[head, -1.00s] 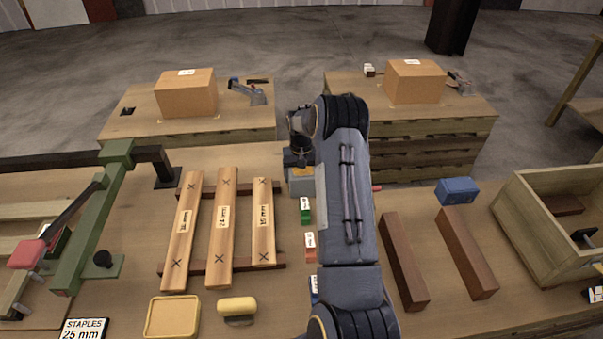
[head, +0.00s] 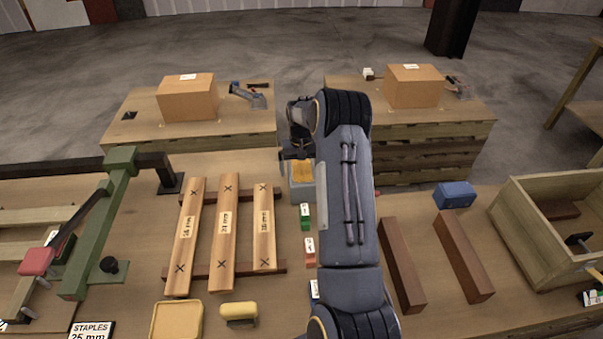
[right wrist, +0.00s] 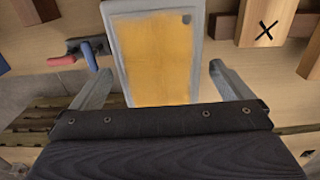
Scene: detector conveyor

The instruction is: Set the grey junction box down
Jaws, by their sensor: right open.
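The grey junction box (head: 303,190) stands on the workbench at its far edge, left of my right forearm in the head view. Its top is yellow. In the right wrist view the box (right wrist: 155,58) shows its yellow face and grey rim. My right gripper (head: 297,156) is at the far side of the box, pointing down. Its fingers (right wrist: 160,73) are open on either side of the box's near end, with gaps showing. The arm hides part of the bench beside the box. My left gripper is not in view.
Three labelled planks (head: 224,235) lie left of the box. Two brown bars (head: 402,265), a blue box (head: 455,195) and a wooden crate (head: 545,235) are at the right.

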